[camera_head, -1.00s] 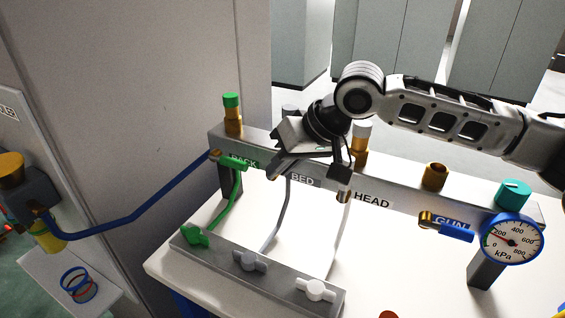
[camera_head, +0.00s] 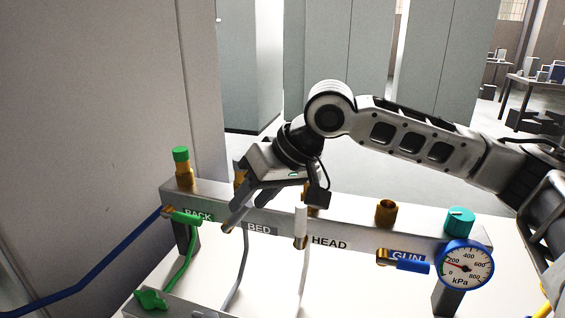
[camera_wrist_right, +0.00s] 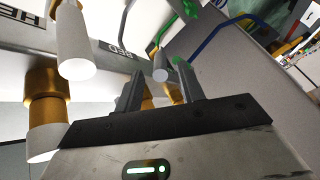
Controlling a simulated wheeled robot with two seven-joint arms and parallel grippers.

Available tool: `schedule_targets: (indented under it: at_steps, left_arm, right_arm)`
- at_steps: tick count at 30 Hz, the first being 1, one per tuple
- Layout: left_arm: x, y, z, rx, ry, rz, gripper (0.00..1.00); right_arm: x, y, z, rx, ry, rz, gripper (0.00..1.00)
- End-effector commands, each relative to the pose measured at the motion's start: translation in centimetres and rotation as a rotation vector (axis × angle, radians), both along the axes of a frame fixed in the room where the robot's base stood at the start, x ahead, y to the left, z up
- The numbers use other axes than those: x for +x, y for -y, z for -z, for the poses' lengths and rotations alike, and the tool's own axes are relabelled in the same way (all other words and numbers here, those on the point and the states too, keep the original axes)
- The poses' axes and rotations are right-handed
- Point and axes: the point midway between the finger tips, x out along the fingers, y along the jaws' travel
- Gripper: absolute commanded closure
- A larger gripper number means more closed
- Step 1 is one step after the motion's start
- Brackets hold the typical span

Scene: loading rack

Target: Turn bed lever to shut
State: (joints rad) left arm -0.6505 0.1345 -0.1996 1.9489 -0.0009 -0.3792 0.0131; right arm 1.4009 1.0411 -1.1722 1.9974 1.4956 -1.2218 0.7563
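The manifold bar (camera_head: 345,222) carries labelled valves. The grey bed lever shows as a round grey end in the right wrist view (camera_wrist_right: 160,75), left of the BED label in the head view and mostly hidden there by my gripper. My right gripper (camera_head: 240,208) is over this lever, reaching down from the upper right. In the wrist view its two fingers (camera_wrist_right: 158,88) stand apart, with the grey lever end between them. Whether either finger touches the lever cannot be told. My left gripper is not in view.
The green rack lever (camera_head: 186,217) lies to the left. The blue gun lever (camera_head: 412,266) and pressure gauge (camera_head: 466,265) are at the right. Hoses hang below the bar. A blue hose (camera_head: 92,273) runs left.

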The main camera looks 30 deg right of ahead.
Motion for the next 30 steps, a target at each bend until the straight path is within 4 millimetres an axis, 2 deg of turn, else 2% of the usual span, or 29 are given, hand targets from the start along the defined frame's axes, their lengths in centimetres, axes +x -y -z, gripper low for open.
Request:
schedule_targets:
  at_steps: [6, 12, 18, 26, 29, 30]
  left_arm:
    - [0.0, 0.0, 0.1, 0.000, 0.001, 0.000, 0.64]
    - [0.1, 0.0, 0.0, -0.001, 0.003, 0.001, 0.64]
    - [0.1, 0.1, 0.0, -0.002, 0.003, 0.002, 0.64]
    - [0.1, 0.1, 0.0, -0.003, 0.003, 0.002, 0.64]
    - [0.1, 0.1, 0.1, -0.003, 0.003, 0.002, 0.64]
    - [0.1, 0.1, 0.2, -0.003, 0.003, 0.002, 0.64]
  right_arm:
    - [-2.2, 2.3, -4.4, -0.001, 0.004, 0.001, 0.61]
    - [-3.7, 3.7, -7.3, 0.000, 0.002, 0.001, 0.61]
    - [-4.3, 4.2, -8.4, 0.000, 0.000, -0.001, 0.61]
    - [-4.3, 4.3, -8.5, 0.000, 0.000, -0.001, 0.61]
    - [-4.2, 4.2, -8.6, -0.007, 0.004, -0.010, 0.86]
    - [-3.9, 4.0, -8.6, -0.019, 0.012, -0.026, 0.97]
